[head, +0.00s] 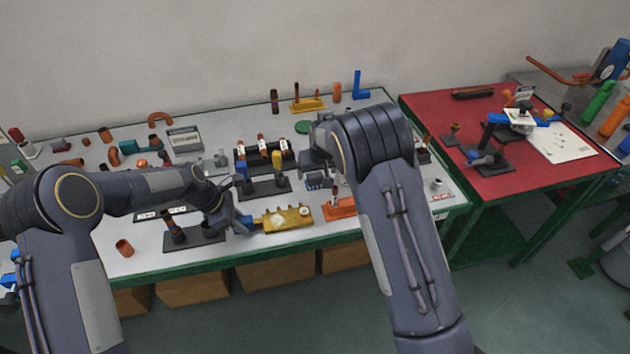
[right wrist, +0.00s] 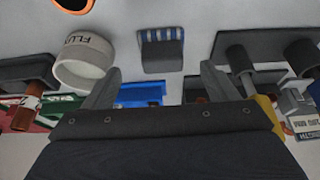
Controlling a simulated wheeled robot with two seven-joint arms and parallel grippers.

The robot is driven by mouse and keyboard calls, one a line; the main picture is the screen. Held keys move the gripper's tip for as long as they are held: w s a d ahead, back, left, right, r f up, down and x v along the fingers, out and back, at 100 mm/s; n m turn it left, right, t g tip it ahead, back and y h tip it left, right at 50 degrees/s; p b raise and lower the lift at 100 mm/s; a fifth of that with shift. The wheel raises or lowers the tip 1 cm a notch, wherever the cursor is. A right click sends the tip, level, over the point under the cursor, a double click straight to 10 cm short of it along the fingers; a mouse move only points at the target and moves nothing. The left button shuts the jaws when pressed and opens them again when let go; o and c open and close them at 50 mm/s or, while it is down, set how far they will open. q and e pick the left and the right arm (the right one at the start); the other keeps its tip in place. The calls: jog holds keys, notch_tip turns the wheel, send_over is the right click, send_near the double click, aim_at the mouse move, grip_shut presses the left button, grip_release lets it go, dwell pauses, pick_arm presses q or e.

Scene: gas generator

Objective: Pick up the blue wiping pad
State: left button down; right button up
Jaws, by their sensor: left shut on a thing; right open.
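A small dark grey block with blue and white stripes (right wrist: 162,50) lies on the table in the right wrist view. It also shows just below my right gripper in the head view (head: 316,181). A flat blue thing (right wrist: 140,95) shows between the fingers in the right wrist view, partly hidden. I cannot tell for sure which is the wiping pad. My right gripper (right wrist: 160,86) is open and empty above the table. My left gripper (head: 238,220) is shut on a small blue piece (head: 246,221) beside a yellow fixture (head: 288,219); its fingertips are hard to make out.
A white jar (right wrist: 85,60) stands near the right gripper. Dark stands with tubes (head: 194,237), a yellow block (head: 277,160) and an orange plate (head: 341,207) crowd the table. A red table (head: 480,110) is at the right. My right arm hides part of the table.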

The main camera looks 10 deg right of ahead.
aim_at(315, 176)
jog(key=x, duration=0.5)
jog(key=shift+a, duration=0.2)
jog(key=c, duration=1.1)
jog(key=shift+o, duration=0.2)
notch_tip(315, 176, up, 10)
jog(key=shift+s+r, duration=0.1)
